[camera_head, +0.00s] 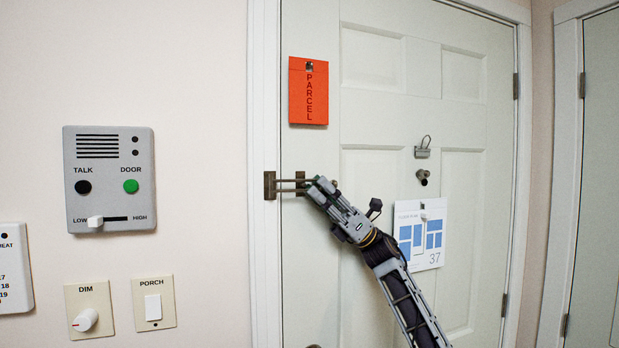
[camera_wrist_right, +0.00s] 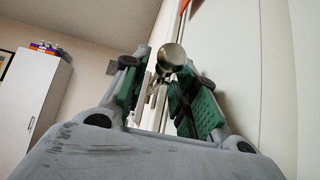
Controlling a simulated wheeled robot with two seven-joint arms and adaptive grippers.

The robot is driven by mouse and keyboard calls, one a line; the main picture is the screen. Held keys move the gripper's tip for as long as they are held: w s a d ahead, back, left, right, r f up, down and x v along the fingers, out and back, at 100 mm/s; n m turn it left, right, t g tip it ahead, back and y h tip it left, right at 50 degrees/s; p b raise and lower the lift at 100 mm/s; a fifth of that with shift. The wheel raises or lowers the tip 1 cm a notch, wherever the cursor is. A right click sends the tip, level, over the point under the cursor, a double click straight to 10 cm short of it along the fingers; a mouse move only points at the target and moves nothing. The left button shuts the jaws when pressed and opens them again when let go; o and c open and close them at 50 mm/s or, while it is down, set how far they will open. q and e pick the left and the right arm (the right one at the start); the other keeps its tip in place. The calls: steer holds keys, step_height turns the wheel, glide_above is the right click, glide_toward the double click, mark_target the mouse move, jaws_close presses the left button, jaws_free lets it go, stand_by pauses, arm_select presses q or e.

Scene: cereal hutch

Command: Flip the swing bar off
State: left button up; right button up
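My left gripper is not in view.
An orange parcel tag (camera_head: 308,91) hangs above the bar. An intercom panel (camera_head: 110,180), a dimmer (camera_head: 89,309) and a porch switch (camera_head: 153,303) are on the left wall.

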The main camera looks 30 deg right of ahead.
mark_target(309, 180)
steer(key=p+x, duration=0.1)
steer(key=x, duration=0.2)
steer(key=shift+r, duration=0.15)
steer(key=shift+a+r, duration=0.1)
steer(key=shift+a, duration=0.1)
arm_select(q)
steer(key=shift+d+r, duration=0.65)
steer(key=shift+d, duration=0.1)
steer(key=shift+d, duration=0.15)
arm_select(e)
steer(key=shift+c, duration=0.3)
jaws_close()
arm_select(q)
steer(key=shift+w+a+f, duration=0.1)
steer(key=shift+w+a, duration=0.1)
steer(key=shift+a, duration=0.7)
